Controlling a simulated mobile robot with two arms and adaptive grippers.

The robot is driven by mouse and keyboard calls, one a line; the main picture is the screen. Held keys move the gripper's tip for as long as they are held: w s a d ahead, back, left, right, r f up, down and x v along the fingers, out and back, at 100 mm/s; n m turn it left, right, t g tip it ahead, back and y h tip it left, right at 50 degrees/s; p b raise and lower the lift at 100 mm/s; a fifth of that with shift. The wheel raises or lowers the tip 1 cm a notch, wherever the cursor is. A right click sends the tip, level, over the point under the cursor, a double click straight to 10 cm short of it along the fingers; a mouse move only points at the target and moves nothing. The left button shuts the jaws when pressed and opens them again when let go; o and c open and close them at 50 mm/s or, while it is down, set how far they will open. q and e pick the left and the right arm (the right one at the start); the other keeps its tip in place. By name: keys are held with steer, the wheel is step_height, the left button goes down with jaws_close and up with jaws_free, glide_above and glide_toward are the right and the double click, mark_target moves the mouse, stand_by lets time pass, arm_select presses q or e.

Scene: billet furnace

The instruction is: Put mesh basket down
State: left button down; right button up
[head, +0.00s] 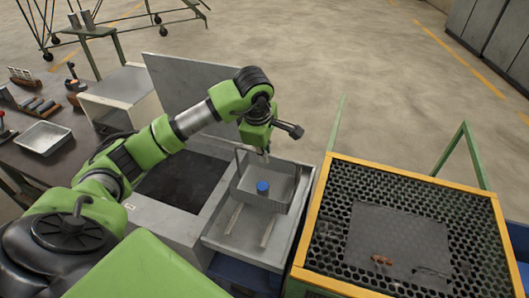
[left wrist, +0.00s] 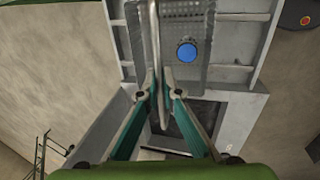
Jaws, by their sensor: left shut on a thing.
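The grey mesh basket (head: 283,206) is over the right part of the light grey ledge (head: 265,252) beside the open furnace chamber (head: 181,183). A blue round piece (head: 263,187) sits inside it. My left gripper (head: 266,153) is above the basket, shut on its handle. In the left wrist view the fingers (left wrist: 159,88) close around the thin upright handle (left wrist: 156,35), and the perforated basket floor (left wrist: 207,20) and blue piece (left wrist: 187,51) show beyond. I cannot tell whether the basket touches the rails. My right gripper is out of view.
Two rails (head: 269,231) run along the ledge. A grey panel (head: 193,83) stands behind the chamber. A yellow-framed perforated table (head: 327,232) with a grey plate (head: 398,240) stands to the right. A metal tray (head: 43,139) lies on the dark bench at left.

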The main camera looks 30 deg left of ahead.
arm_select(q)
steer(key=c, duration=2.6)
jaws_free()
steer(key=shift+s+d+f, duration=0.1)
steer(key=shift+s+f, duration=0.05)
steer(key=shift+f, duration=0.1)
steer(key=shift+c, duration=0.2)
steer(key=o, duration=0.4)
steer(key=shift+r, duration=0.1)
steer(key=shift+r, duration=0.2)
steer(key=b+v, duration=0.2)
steer(key=v, duration=0.9)
steer(key=shift+r, duration=0.35)
